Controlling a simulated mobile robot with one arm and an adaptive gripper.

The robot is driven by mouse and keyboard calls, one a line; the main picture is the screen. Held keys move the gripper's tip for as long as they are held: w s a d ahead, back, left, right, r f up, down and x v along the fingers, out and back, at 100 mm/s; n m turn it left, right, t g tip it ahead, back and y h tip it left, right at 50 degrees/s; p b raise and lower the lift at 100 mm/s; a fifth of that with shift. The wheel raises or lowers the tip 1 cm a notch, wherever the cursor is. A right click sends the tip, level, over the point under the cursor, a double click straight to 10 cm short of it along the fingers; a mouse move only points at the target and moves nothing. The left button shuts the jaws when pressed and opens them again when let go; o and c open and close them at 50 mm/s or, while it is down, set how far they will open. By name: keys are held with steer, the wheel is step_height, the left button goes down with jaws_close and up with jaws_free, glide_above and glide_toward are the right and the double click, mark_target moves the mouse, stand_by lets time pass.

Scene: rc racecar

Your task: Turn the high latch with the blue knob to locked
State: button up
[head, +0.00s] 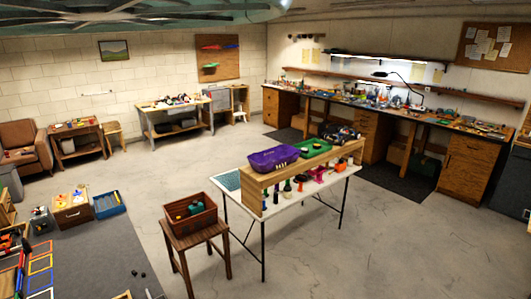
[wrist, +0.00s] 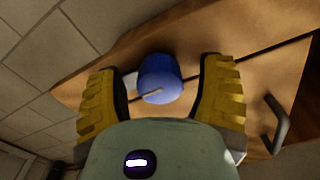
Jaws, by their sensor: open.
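The blue knob (wrist: 160,75) is in the middle of the wrist view, on a wooden panel (wrist: 225,35). A small tan mark shows on the knob's lower edge. A pale bit of the latch (wrist: 131,80) shows at the knob's left; the rest is hidden. My gripper (wrist: 159,70) is open, with one yellow ridged finger on each side of the knob. Gaps show between the knob and both fingers, wider on the right. I cannot make out the knob or my gripper in the head view.
A dark bar handle (wrist: 280,122) stands out from the wood, right of my right finger. A dark seam crosses the wood. A tiled wall (wrist: 40,50) is at the left. In the head view, a white table (head: 290,195) and a wooden stool (head: 195,238) stand mid-room.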

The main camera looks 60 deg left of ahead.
steer(key=shift+c, duration=0.3)
steer(key=c, duration=1.1)
